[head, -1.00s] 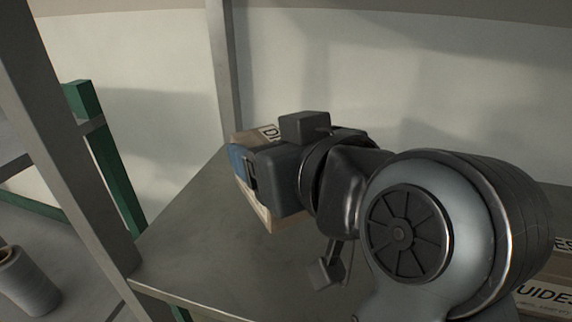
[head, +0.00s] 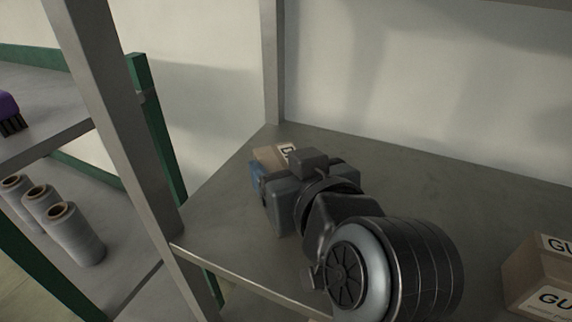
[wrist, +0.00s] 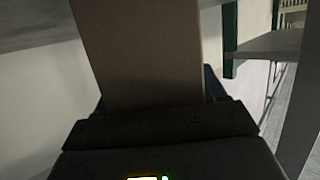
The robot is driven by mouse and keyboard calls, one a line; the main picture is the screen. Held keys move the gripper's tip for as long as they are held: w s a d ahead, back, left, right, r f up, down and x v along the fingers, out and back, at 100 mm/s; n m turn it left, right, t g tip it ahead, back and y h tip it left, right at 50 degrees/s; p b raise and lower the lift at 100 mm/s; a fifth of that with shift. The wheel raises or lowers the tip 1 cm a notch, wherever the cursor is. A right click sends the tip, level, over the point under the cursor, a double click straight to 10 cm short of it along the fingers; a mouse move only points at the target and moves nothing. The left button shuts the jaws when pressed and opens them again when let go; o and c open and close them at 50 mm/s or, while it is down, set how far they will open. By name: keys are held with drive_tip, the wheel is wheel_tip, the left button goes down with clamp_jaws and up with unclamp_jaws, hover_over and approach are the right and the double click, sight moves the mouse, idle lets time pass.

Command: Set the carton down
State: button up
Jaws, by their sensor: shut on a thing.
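The carton (head: 268,154) is brown cardboard with a white label, mostly hidden behind my gripper in the head view. My gripper (head: 258,176) is shut on it near the left end of the grey shelf (head: 390,178). In the wrist view the carton (wrist: 140,50) rises as a plain brown face from between the jaws (wrist: 160,105). Whether its underside touches the shelf is hidden by my gripper and arm.
Labelled cartons (head: 545,278) stand at the shelf's right. A grey upright post (head: 120,130) stands at its front left. Beyond is a green-framed rack with grey spools (head: 75,235) and a purple brush (head: 9,112). The shelf's middle is clear.

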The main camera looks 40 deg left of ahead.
drive_tip(key=o, duration=1.1)
drive_tip(key=shift+f, duration=0.1)
drive_tip(key=shift+d, duration=0.15)
drive_tip(key=b+v, duration=0.1)
drive_tip(key=v, duration=1.1)
